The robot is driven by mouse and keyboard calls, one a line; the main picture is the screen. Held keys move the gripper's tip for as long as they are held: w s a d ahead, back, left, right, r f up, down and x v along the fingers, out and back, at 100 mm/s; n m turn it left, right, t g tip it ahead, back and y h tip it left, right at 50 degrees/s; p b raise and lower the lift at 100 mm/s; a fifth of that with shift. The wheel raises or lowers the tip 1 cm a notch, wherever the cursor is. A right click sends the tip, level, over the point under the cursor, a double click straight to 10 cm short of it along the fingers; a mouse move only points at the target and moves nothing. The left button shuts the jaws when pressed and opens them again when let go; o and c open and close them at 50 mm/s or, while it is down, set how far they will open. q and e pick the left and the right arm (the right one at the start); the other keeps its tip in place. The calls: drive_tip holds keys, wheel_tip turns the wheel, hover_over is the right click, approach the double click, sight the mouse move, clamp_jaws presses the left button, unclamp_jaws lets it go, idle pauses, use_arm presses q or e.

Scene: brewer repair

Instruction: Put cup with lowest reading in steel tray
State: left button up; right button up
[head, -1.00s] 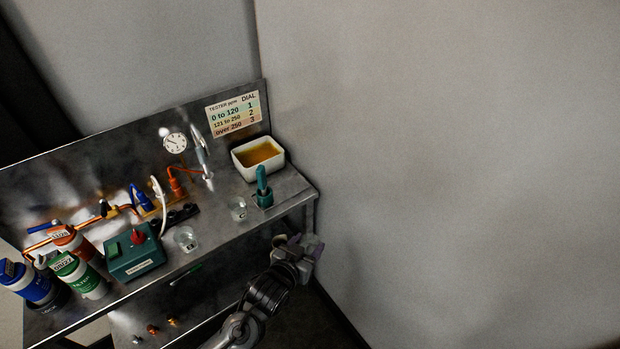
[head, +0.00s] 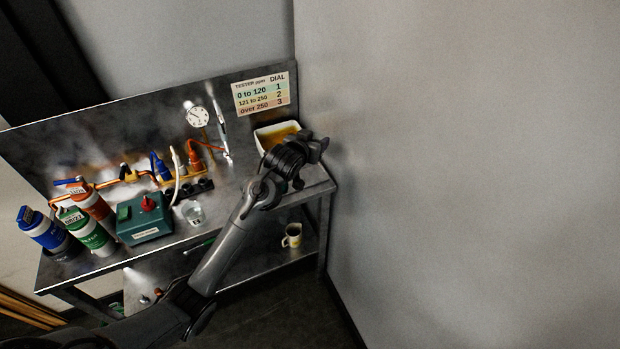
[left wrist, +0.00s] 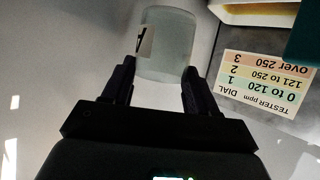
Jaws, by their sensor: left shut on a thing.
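My left gripper (head: 318,148) is over the right end of the bench in the head view, in front of the white basin. In the left wrist view the left gripper (left wrist: 158,92) is shut on a clear, frosted-looking cup (left wrist: 172,45) with a label that seems to read A. The held cup is hidden in the head view. Another clear cup (head: 194,214) with a dark-marked label stands on the bench, right of the green box. No reading shows on either cup. I cannot make out a steel tray. My right gripper is not in view.
A white basin (head: 262,137) of amber liquid is at the back right. A TESTER ppm sign (head: 261,94) is on the back panel. A green box (head: 145,221), several bottles and a pipe with plugs fill the left. A mug (head: 292,235) stands on the lower shelf.

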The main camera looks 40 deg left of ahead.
use_arm(q)
drive_tip(key=a+r, duration=0.1)
drive_tip(key=r, duration=0.1)
drive_tip(key=w+a+r, duration=0.1)
drive_tip(key=a+r, duration=0.1)
drive_tip(key=shift+w, duration=0.1)
drive_tip(key=shift+n+y, duration=0.3)
drive_tip(key=f+b, duration=0.3)
drive_tip(key=f, duration=1.4)
drive_tip(key=shift+a, duration=0.2)
drive_tip(key=shift+f, duration=0.15)
drive_tip(key=o, duration=1.1)
